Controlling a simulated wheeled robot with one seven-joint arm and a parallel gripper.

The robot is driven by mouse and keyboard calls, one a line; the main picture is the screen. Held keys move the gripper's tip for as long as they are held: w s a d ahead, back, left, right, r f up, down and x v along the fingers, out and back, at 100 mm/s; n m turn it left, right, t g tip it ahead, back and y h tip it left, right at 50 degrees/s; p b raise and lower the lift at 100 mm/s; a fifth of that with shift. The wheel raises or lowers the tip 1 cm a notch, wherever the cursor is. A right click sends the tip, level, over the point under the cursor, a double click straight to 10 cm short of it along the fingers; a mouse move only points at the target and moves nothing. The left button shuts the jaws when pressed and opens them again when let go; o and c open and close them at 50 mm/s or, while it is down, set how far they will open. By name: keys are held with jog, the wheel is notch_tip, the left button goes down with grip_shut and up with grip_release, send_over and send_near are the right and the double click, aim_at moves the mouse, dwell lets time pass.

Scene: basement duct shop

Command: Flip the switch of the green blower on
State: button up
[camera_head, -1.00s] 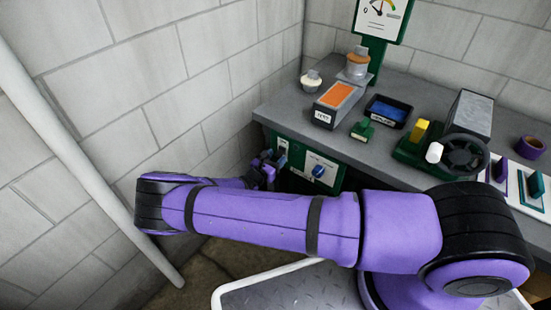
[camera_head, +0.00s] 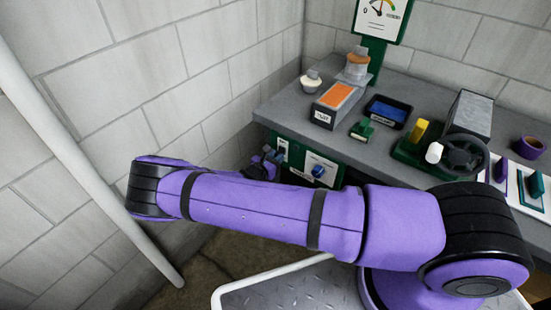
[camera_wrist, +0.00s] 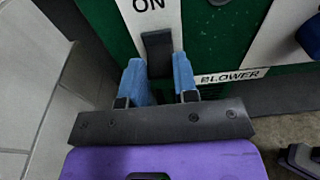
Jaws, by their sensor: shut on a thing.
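The blower's switch is a black lever (camera_wrist: 157,52) on a white plate marked "ON" (camera_wrist: 148,8), set in a green panel (camera_wrist: 215,45) labelled "BLOWER" (camera_wrist: 232,76). My gripper (camera_wrist: 159,80) has its two blue fingers on either side of the lever's lower part and is shut on it. The lever sits just below the "ON" mark; its exact tilt is hard to tell. In the head view, my gripper (camera_head: 268,163) is at the left end of the bench's green front, and the lever is hidden there.
A blue knob (camera_head: 318,171) on a white plate is right of the switch. The grey bench top (camera_head: 285,108) holds an orange-topped box (camera_head: 337,99), a blue tray (camera_head: 388,111) and a handwheel (camera_head: 465,156). A block wall (camera_head: 170,75) and white pipe (camera_head: 75,150) stand at left.

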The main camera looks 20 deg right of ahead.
jog(key=r+g+y, duration=0.1)
jog(key=g+y, duration=0.1)
jog(key=shift+r+y, duration=0.2)
jog(key=shift+y, duration=0.1)
jog(key=shift+w+d+r+g+y, duration=0.15)
jog(key=shift+r+g+y, duration=0.15)
jog(key=shift+g+y, duration=0.3)
jog(key=shift+w+d+r+g+y, duration=0.1)
jog(key=shift+r+g+y, duration=0.25)
jog(key=shift+y, duration=0.45)
jog(key=o, duration=0.9)
jog(key=v, duration=1)
jog(key=shift+s+a+r, duration=0.2)
jog(key=shift+a, duration=0.05)
jog(key=shift+r, duration=0.1)
